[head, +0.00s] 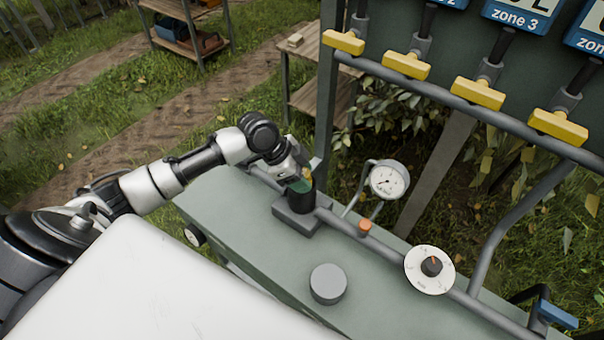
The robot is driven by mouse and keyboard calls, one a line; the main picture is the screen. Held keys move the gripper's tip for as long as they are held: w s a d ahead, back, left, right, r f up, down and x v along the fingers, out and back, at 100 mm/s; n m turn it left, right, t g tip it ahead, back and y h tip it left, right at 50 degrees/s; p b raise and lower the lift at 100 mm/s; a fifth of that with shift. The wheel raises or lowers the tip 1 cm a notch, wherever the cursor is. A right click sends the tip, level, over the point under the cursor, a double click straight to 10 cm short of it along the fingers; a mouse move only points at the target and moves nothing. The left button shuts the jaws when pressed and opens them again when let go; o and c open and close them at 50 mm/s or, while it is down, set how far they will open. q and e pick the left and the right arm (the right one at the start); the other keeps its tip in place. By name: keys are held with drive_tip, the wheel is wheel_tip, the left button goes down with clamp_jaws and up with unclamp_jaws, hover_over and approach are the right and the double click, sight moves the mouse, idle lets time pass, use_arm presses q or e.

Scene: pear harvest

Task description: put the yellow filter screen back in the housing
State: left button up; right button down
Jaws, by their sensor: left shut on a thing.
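My left gripper (299,177) is over the filter housing (301,201), a dark upright cylinder on a grey block on the bench. A green band shows at the top of the housing, just under the gripper. The fingers hide most of the screen, so I cannot tell how far it sits inside the housing. My right gripper is not in view.
A pressure gauge (389,179) and a pipe stand right of the housing. An orange button (364,227), a white dial (430,269) and a round grey cap (328,284) are on the grey-green bench (255,241). Yellow valve handles (407,65) line the panel above.

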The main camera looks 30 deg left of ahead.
use_arm(q)
drive_tip(key=shift+f, duration=0.1)
drive_tip(key=o, duration=0.9)
drive_tip(key=shift+s, duration=0.1)
drive_tip(key=shift+c, duration=0.2)
drive_tip(key=shift+o, duration=1)
drive_tip(key=b+v, duration=0.1)
drive_tip(key=v, duration=0.9)
drive_tip(key=shift+r, duration=0.4)
drive_tip(key=shift+a, duration=0.2)
